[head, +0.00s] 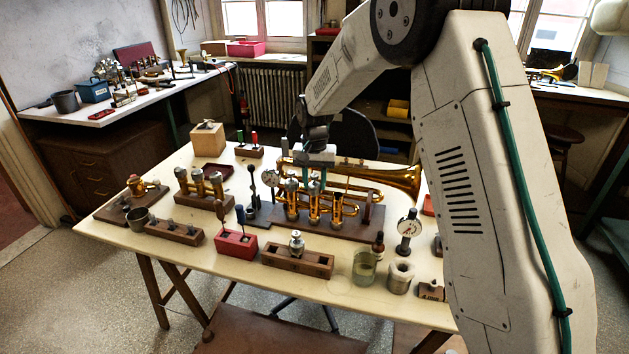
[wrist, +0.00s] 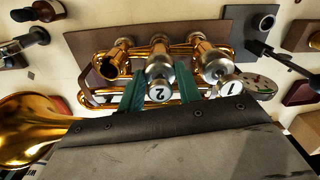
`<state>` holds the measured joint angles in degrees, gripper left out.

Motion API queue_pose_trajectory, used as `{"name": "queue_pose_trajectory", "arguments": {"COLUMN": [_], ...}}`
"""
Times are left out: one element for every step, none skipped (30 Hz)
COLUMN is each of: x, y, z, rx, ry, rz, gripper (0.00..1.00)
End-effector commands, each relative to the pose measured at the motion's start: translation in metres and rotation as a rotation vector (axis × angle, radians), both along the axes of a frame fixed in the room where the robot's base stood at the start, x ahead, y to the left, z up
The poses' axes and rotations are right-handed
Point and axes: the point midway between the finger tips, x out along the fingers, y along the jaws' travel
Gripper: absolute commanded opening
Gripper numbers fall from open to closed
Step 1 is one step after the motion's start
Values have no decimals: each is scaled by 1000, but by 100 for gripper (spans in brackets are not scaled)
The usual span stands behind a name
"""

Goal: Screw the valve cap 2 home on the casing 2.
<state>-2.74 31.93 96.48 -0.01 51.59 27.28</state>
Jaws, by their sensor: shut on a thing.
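The brass horn lies on a brown board; in the wrist view its casing 2 (wrist: 157,49) stands between two other casings. The silver valve cap 2 (wrist: 159,73), with a white disc marked 2 above it, is at the top of casing 2. My gripper (wrist: 159,90) has its green fingers on either side of this cap, shut on it. Whether the cap is fully seated cannot be told. In the head view my gripper (head: 314,178) is over the horn's middle casing, and its fingers partly hide the cap.
Beside it is a silver cap with a disc marked 1 (wrist: 227,84); the casing on the other side (wrist: 109,67) is open. The bell (head: 391,178) reaches right. A wooden block with a silver part (head: 297,244), a glass jar (head: 365,269) and a dial gauge (head: 409,227) stand near the front.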

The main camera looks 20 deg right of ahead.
Motion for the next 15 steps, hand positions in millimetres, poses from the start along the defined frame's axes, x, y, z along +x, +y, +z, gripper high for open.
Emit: {"name": "queue_pose_trajectory", "arguments": {"x": [0,0,0,0,0,0,0,0,0,0,0,0,0,0,0], "y": [0,0,0,0,0,0,0,0,0,0,0,0,0,0,0], "z": [0,0,0,0,0,0,0,0,0,0,0,0,0,0,0], "rx": [0,1,0,0,0,0,0,0,0,0,0,0,0,0,0], "ry": [0,0,-1,-1,-1,-1,-1,-1,-1,-1,-1,-1,-1,-1,-1], "rz": [-28,-41,-49,-52,-52,-51,-51,-50,-50,-52,-58,-79,-105,-138,-193], "gripper": [7,7,7,7,7,7,7,7,7,7,7,7,7,7,7]}}
